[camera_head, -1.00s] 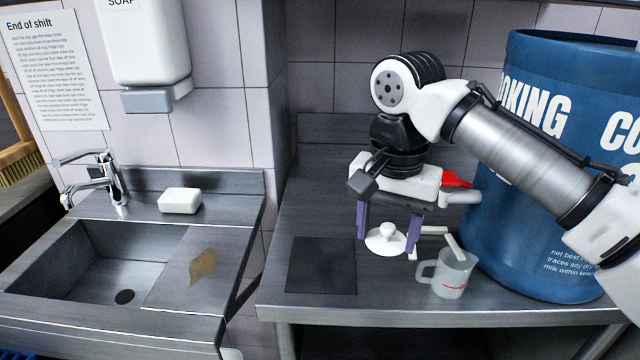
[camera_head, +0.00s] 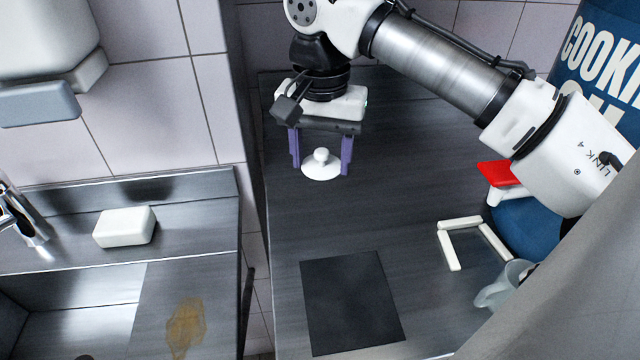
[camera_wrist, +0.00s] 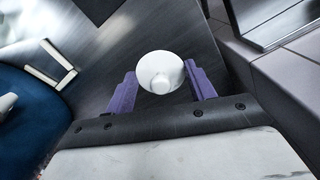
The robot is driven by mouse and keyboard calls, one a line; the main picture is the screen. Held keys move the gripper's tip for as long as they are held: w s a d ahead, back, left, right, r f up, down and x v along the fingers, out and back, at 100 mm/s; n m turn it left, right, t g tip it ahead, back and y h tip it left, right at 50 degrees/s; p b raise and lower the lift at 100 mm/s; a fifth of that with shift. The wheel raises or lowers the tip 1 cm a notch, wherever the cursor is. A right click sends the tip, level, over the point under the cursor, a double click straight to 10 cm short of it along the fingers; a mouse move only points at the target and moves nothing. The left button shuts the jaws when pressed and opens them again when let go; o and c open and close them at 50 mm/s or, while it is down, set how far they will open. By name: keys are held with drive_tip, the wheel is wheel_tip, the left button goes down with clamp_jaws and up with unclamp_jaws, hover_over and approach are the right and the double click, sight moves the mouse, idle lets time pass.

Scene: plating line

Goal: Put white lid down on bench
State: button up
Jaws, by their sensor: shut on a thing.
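The white lid (camera_head: 322,170), round with a knob on top, is between the purple fingers of my gripper (camera_head: 320,155) at the back left of the bench (camera_head: 400,170). My gripper is shut on it and points down. The lid looks level, knob up. I cannot tell whether its underside touches the bench or hangs just above it. In the wrist view the lid (camera_wrist: 161,70) sits between the two fingers, with bare bench around it.
A dark mat (camera_head: 352,302) lies at the bench front. A white three-sided frame (camera_head: 450,246) and a clear jug (camera_head: 503,286) are to the right, near a blue drum (camera_head: 590,50). The wall edge is close on the left. The bench middle is clear.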

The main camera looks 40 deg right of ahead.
sight(323, 154)
drive_tip(key=f, duration=0.4)
drive_tip(key=shift+s+f, duration=0.2)
drive_tip(key=shift+f, duration=2.35)
drive_tip(key=shift+f, duration=0.15)
drive_tip(key=o, duration=0.9)
drive_tip(key=shift+w, duration=0.1)
drive_tip(key=shift+o, duration=0.2)
wheel_tip(323, 154, up, 12)
drive_tip(key=shift+r, duration=0.2)
